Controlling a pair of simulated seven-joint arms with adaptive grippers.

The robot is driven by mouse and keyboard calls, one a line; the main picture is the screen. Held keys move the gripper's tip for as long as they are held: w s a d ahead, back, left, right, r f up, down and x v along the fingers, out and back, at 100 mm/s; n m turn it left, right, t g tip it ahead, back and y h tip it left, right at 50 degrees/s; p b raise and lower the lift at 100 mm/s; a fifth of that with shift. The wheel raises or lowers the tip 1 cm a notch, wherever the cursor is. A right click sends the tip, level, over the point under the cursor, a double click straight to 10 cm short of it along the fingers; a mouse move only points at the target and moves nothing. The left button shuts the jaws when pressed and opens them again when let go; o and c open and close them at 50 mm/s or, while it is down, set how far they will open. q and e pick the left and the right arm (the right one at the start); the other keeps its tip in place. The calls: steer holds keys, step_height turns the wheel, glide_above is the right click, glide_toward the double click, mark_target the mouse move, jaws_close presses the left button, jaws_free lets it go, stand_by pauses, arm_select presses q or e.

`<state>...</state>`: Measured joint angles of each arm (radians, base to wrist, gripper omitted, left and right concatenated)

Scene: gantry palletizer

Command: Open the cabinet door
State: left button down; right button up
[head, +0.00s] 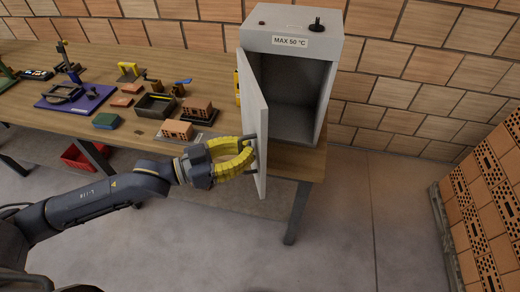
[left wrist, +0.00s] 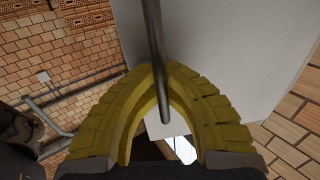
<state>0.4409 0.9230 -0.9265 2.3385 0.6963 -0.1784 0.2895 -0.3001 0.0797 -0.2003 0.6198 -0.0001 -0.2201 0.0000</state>
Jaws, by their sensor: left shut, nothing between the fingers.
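The grey cabinet (head: 315,44), labelled "MAX 50 °C", stands on the right end of the workbench. Its door (head: 254,112) stands swung well open at the left side, and the empty interior (head: 292,85) shows. My left gripper (head: 252,158), with yellow ribbed fingers, is at the door's lower part, by the handle. In the left wrist view the fingers (left wrist: 150,70) curve together, tips closed with nothing gripped. The metal handle bar (left wrist: 154,35) crosses at the fingertips, in front of the pale door (left wrist: 230,50); I cannot tell whether they touch. My right gripper is out of view.
The workbench (head: 150,60) carries a black bin (head: 156,106), brick samples (head: 178,130) and several tools left of the door. A red crate (head: 85,157) sits under it. A brick pallet stack (head: 490,200) stands at the right. The floor between is clear.

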arm_select(q)
steer(key=c, duration=1.5)
jaws_free()
steer(key=shift+s, duration=0.1)
steer(key=v, duration=1.2)
steer(key=shift+o, duration=0.2)
steer(key=shift+s, duration=0.1)
